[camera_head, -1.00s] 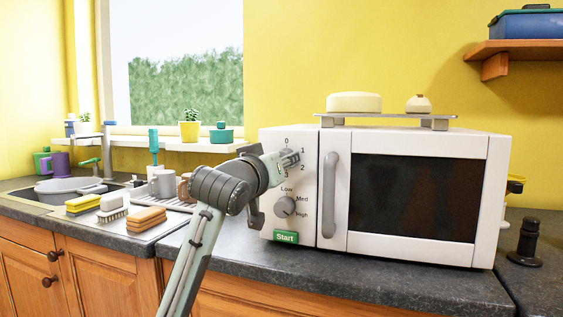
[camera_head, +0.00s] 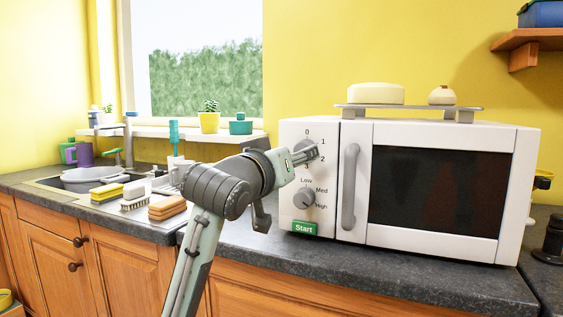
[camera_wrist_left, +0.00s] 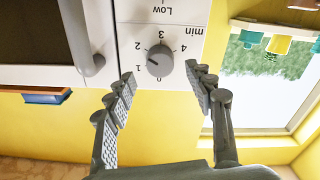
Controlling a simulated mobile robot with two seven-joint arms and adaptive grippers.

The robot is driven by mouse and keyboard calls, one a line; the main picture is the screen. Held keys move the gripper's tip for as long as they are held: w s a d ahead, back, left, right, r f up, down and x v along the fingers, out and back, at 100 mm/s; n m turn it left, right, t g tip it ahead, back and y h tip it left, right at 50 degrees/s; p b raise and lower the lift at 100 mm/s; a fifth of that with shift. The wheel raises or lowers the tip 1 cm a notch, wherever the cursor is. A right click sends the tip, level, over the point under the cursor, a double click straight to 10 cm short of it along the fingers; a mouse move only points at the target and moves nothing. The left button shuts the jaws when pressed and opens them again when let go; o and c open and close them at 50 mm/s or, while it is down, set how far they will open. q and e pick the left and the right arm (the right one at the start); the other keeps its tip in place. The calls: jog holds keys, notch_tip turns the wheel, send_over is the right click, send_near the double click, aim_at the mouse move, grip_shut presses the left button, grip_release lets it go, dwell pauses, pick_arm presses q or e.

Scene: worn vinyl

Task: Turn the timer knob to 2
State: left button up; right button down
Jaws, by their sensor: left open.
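In the head view my left gripper (camera_head: 307,153) is at the upper panel and hides most of the knob.
The power knob (camera_head: 304,198) and green Start button (camera_head: 304,228) are below on the panel. The grey door handle (camera_head: 350,187) stands out just to the right. A shelf with two pale items (camera_head: 376,94) sits on top. Sponges and brushes (camera_head: 135,196) lie left by the sink.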

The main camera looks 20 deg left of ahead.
pick_arm(q)
jog(key=s, duration=0.6)
jog(key=shift+s, duration=0.4)
jog(key=shift+a+f, duration=0.1)
